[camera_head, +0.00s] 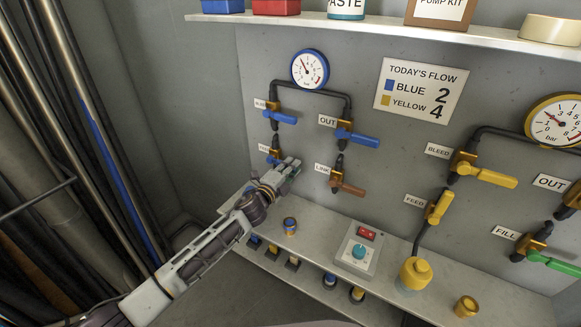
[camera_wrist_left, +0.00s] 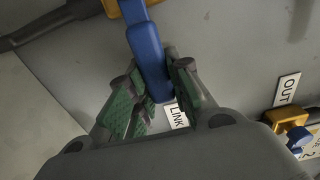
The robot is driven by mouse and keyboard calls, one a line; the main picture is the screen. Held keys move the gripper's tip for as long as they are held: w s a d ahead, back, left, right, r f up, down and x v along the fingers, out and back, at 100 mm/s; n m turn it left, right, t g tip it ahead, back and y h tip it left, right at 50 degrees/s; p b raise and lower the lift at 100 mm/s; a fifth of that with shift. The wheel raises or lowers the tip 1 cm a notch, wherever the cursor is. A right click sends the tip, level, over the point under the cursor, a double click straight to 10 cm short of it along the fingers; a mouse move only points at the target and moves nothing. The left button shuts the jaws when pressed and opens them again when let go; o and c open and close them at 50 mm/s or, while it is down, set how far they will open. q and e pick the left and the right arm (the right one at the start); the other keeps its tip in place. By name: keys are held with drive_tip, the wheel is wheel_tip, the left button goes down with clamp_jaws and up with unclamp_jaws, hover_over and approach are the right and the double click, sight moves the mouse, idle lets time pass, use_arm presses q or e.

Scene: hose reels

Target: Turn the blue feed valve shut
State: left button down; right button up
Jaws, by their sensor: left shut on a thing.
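The blue feed valve (camera_head: 272,158) is low on the left of the wall panel, below the blue bleed valve (camera_head: 281,117). Its label and handle are partly hidden behind my left gripper (camera_head: 290,168). In the left wrist view its blue handle (camera_wrist_left: 150,55) runs from an orange valve body at the top edge down between the green-padded fingers of my left gripper (camera_wrist_left: 152,100). That gripper is shut on the handle. My right gripper is not in view.
The blue out valve (camera_head: 358,139) and brown link handle (camera_head: 348,186) are right of my left gripper. Pipes stand at far left.

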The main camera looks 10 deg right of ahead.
use_arm(q)
drive_tip(key=shift+f, duration=0.15)
drive_tip(key=c, duration=1.3)
unclamp_jaws()
drive_tip(key=shift+v, duration=6)
